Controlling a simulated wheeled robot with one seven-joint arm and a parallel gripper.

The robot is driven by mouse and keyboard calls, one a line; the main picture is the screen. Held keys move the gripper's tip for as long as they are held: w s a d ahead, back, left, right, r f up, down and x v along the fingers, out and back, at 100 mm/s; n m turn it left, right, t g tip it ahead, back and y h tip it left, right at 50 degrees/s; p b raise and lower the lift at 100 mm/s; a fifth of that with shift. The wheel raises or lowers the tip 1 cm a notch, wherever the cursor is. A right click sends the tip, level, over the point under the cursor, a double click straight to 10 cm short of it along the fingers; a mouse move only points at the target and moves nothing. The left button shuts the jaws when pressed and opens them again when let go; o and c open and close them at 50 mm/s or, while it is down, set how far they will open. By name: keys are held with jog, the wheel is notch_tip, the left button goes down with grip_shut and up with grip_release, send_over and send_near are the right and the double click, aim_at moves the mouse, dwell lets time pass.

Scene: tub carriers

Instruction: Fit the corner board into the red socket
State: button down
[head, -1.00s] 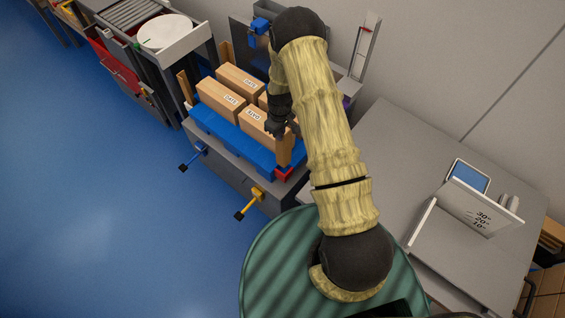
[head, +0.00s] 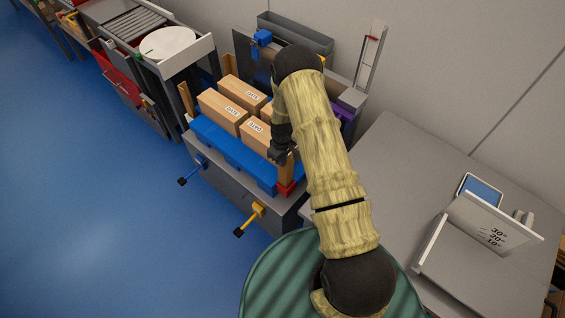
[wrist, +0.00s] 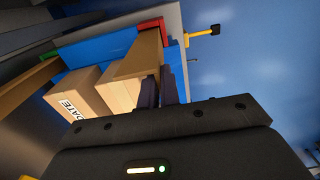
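The corner board (head: 286,168) is a tan upright strip at the near right corner of the blue pallet. Its lower end meets the red socket (head: 287,189); I cannot tell how deep it sits. My gripper (head: 281,156) is at the board's side, partly hidden by my wrist. In the wrist view the board (wrist: 150,53) runs from the red socket (wrist: 151,24) toward my fingers (wrist: 160,88). The two dark fingers look closed about the board's near part, with little gap.
Several labelled cartons (head: 220,110) stand on the blue pallet (head: 207,131), close beside my gripper. Blue (head: 194,170) and yellow (head: 250,219) handles stick out in front. A grey table (head: 400,165) is at right. Blue floor at left is open.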

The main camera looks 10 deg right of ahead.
jog(key=shift+f, duration=0.15)
jog(key=c, duration=1.6)
grip_release()
notch_tip(320, 180, up, 12)
jog(key=shift+r+b, duration=0.25)
jog(key=shift+b, duration=0.85)
